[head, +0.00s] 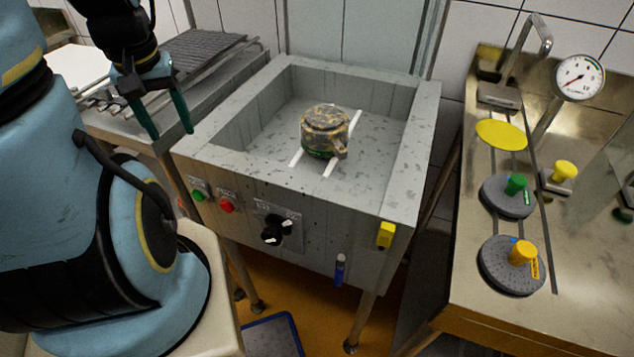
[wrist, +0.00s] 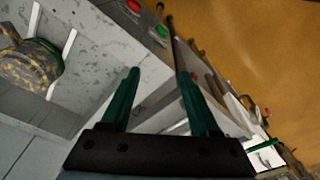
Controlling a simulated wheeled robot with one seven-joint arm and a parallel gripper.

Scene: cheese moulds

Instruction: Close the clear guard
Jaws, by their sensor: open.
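The clear guard (head: 365,35) appears as a pale see-through panel standing upright at the back of the grey steel basin (head: 412,130), so the basin is uncovered. Its top is cut off by the picture edge, and I see no handle on it. My gripper (head: 171,133) is open and empty, left of the basin's front left corner and apart from the guard. In the wrist view my gripper (wrist: 158,75) has its two green fingers spread, with nothing between them. A mottled brown mould (head: 325,132) sits on white rails inside the basin.
A rack table (head: 190,62) stands left. A steel bench (head: 480,262) with weights and a gauge (head: 578,78) stands right.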

